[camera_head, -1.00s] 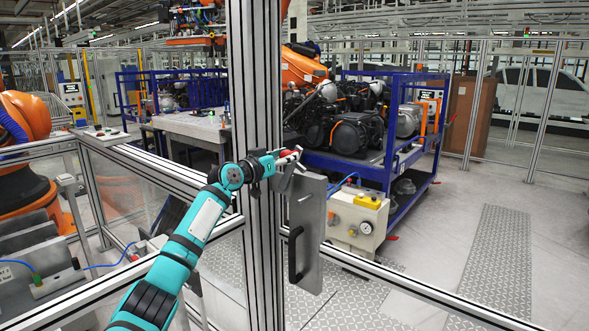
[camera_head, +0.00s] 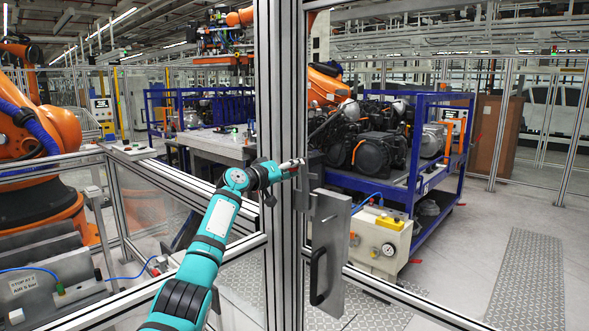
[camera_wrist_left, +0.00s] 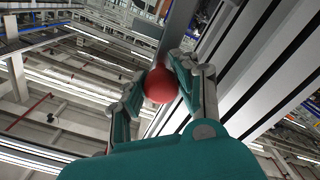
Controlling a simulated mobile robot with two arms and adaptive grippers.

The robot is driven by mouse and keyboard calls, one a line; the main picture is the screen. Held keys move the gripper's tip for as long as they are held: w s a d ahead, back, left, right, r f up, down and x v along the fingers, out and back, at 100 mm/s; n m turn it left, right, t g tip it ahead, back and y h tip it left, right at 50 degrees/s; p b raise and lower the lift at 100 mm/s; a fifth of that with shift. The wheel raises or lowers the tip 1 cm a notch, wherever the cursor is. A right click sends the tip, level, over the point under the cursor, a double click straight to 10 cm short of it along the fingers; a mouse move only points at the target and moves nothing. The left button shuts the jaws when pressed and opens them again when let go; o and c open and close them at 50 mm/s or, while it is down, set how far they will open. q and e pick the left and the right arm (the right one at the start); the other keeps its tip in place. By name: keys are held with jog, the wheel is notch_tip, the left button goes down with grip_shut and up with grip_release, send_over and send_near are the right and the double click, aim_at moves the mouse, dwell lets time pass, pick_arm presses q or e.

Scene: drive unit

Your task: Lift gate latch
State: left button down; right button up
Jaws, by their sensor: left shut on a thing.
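The gate latch shows in the head view as a grey metal plate (camera_head: 330,245) with a black handle (camera_head: 318,278), beside the upright aluminium post. My left gripper (camera_head: 299,164) is at the post, just above the plate, at the end of the teal arm. In the left wrist view a red ball knob (camera_wrist_left: 161,84) on a grey bar sits between the two fingers of my left gripper (camera_wrist_left: 153,88), which is shut on it. In the head view the knob is mostly hidden by the fingers. My right gripper is not in view.
The aluminium post (camera_head: 282,120) and fence rails stand close to my left arm. Behind them are a blue rack (camera_head: 437,150) with engines and a cream control box (camera_head: 380,245) with a gauge. An orange robot (camera_head: 40,140) stands at the left. Floor at the right is clear.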

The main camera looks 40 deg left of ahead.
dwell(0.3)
pick_arm(q)
jog(key=c, duration=1.3)
grip_release()
jog(key=shift+a, duration=0.1)
jog(key=o, duration=0.3)
jog(key=shift+a, duration=0.1)
jog(key=shift+o, duration=0.2)
jog(key=shift+s, duration=0.2)
jog(key=s, duration=1.1)
jog(key=shift+s+a, duration=0.3)
jog(key=shift+a, duration=0.15)
jog(key=shift+f, duration=0.1)
